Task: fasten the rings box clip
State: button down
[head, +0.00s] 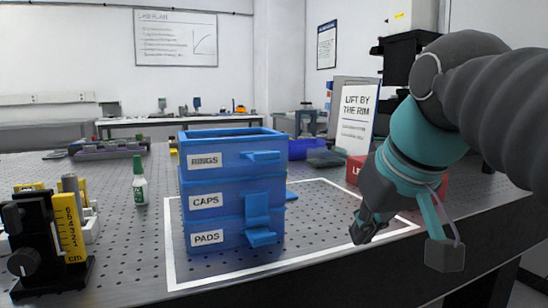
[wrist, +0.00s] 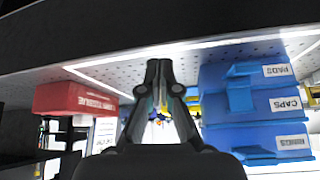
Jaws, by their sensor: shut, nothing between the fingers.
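A stack of three blue boxes stands on the perforated table. The rings box (head: 222,148) is on top, the caps box (head: 228,190) in the middle and the pads box (head: 207,224) at the bottom. The rings box clip (head: 262,156) juts out from the box's front face. A flat blue clip (head: 257,205) lies upright against the caps box, and another tab (head: 260,238) juts out at the pads box. In the wrist view the stack is upside down, with the rings clip (wrist: 258,154) low. My gripper (head: 362,230) is shut and empty, right of the stack and apart from it.
A white line frames the table area around the stack. A red box (head: 357,168) and a "lift by the rim" sign (head: 356,115) stand behind my gripper. A green-white bottle (head: 139,184) and a black-yellow instrument (head: 62,232) stand to the left. The table between stack and gripper is clear.

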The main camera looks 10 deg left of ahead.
jog(key=a+r+n+y, duration=0.1)
jog(key=a+r, duration=0.2)
jog(key=r, duration=0.2)
jog(key=a+r+n, duration=0.2)
jog(key=a+r, duration=0.1)
jog(key=r, duration=0.3)
jog(key=n+y, duration=0.1)
jog(key=n, duration=0.1)
send_near(262, 155)
jog(key=shift+w+d+g, duration=0.25)
jog(key=shift+w+g, duration=0.05)
jog(key=shift+w, duration=0.55)
jog(key=shift+w+f, duration=0.1)
jog(key=shift+f, duration=0.1)
jog(key=b+x, duration=0.3)
jog(key=x, duration=0.3)
jog(key=shift+w+a+f+b, duration=0.15)
jog(key=shift+a+f+b, duration=0.1)
jog(key=shift+a+b, duration=0.1)
